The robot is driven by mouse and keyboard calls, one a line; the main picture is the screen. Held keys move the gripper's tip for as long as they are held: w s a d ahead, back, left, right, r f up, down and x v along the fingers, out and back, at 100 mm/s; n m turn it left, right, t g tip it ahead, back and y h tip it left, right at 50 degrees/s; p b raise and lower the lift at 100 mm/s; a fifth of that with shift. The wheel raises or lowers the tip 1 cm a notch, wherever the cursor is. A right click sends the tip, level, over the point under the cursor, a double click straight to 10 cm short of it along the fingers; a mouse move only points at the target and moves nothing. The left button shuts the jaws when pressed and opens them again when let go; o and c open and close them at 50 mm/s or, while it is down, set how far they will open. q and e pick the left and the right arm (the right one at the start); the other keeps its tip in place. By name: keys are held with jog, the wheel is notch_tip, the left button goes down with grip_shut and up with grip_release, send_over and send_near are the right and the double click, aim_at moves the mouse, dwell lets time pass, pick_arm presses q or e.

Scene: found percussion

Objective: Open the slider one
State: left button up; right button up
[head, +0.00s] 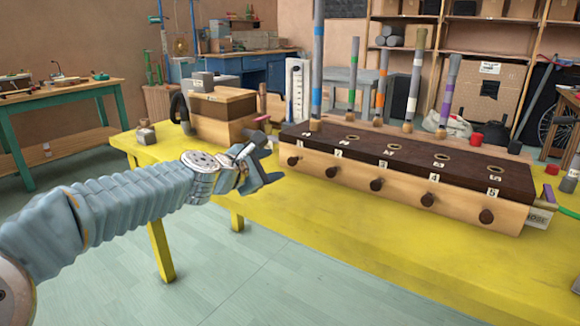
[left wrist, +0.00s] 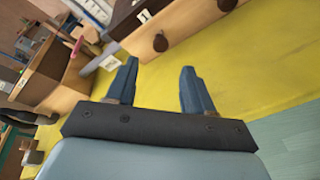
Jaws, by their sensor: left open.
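A long wooden box (head: 400,187) with a dark top stands on the yellow table, with a row of round dark knobs along its front and number labels above them. The leftmost knob (head: 292,160) appears to be slider one; its label is too small to read surely. A knob (left wrist: 160,42), likely the same one, shows in the left wrist view just beyond the fingertips. My left gripper (head: 268,160) is open and empty, left of and close to that knob, apart from it. It also shows in the left wrist view (left wrist: 158,68). My right gripper is out of view.
Several upright tubes with coloured bands (head: 317,60) stand behind or on the box. A smaller wooden box (head: 222,115) stands to the left, near a white scale board (head: 298,90). The yellow table (head: 350,225) is clear in front of the long box.

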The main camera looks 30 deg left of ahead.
aim_at(291, 162)
pick_arm(q)
jog(key=b+x, duration=0.2)
jog(key=x, duration=0.5)
jog(key=shift+w+f, duration=0.1)
jog(key=shift+f, duration=0.1)
jog(key=shift+w+f, duration=0.1)
jog(key=shift+w, duration=0.65)
jog(key=shift+c, duration=0.4)
grip_shut()
